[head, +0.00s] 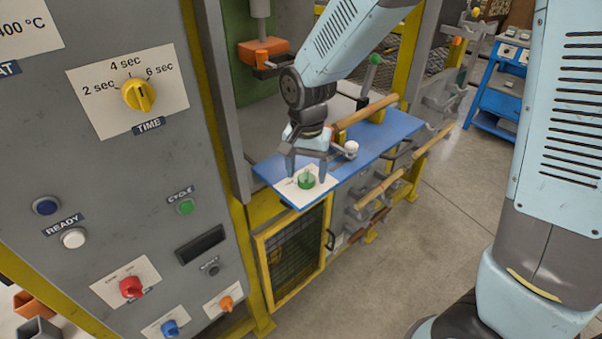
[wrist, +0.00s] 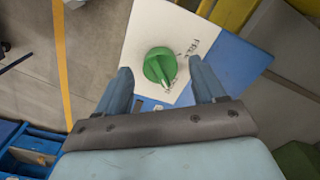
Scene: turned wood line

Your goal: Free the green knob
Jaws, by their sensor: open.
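The green knob (head: 306,180) sits on a white label plate (head: 299,194) at the near end of a blue shelf. In the wrist view the green knob (wrist: 159,66) is round with a raised bar, and its pale pointer mark faces toward my gripper. My gripper (head: 307,174) is open above the plate, with its fingers on either side of the knob. In the wrist view my gripper (wrist: 161,80) shows one finger to each side of the knob, with gaps and no visible contact. Printed words on the label plate (wrist: 145,30) are partly readable only.
A turned wooden piece (head: 366,112) lies on the blue shelf (head: 385,134) behind my gripper, near a white round knob (head: 351,148). A grey panel on the left carries a yellow dial (head: 138,94) and a red knob (head: 131,287). Open floor lies to the right.

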